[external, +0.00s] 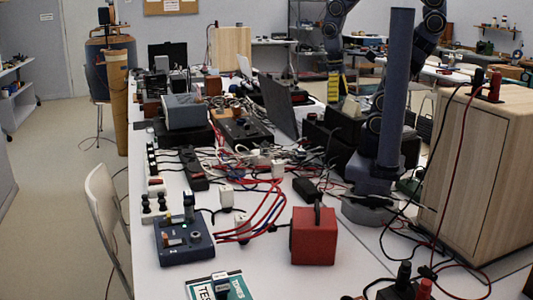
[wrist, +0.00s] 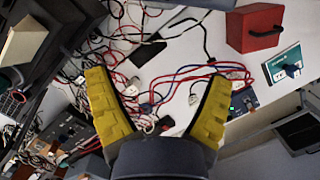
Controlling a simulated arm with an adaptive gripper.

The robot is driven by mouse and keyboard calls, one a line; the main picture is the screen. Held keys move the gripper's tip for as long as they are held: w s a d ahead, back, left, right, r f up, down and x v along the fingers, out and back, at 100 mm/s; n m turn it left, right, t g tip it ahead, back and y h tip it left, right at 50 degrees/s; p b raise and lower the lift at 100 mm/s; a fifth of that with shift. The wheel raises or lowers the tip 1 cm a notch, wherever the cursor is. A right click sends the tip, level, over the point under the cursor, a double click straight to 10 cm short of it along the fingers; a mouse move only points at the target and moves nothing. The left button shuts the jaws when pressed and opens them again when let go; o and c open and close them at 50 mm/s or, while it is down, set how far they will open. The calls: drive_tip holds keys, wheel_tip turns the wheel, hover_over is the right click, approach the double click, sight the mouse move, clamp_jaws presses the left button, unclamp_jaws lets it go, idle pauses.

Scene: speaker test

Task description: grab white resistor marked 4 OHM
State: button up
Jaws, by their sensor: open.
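Several small white blocks lie among the cables on the white table. One white block (external: 226,196) is left of the red box, another (external: 278,168) is farther back, and a third (external: 241,222) is by the red and blue wires. No 4 OHM marking is legible, so I cannot tell which is the resistor. My gripper (wrist: 157,75) has yellow fingers spread wide, with nothing held between them. It is above the table's cluttered part; in the external view its yellow fingers (external: 335,86) show high at the back, apart from these blocks.
A red box (external: 314,236) and a blue device (external: 184,241) stand on the near table. A wooden cabinet (external: 478,170) stands at the right. Small bare patches of table show near the front.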

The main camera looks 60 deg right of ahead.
drive_tip(key=n+t+y, duration=0.3)
drive_tip(key=n+t, duration=0.2)
drive_tip(key=n, duration=0.4)
hover_over(229, 187)
drive_tip(key=d, duration=0.2)
wheel_tip(229, 187, down, 19)
drive_tip(key=shift+a+f, duration=0.25)
drive_tip(key=shift+f, duration=0.25)
drive_tip(key=shift+a+f, duration=0.2)
drive_tip(key=shift+f, duration=0.3)
drive_tip(key=shift+s+x, duration=0.2)
drive_tip(key=shift+x, duration=0.8)
drive_tip(key=shift+s+x, duration=0.15)
drive_tip(key=shift+x, duration=0.8)
drive_tip(key=shift+s+x, duration=0.2)
drive_tip(key=shift+x, duration=0.8)
drive_tip(key=shift+a, duration=0.1)
drive_tip(key=c, duration=1.2)
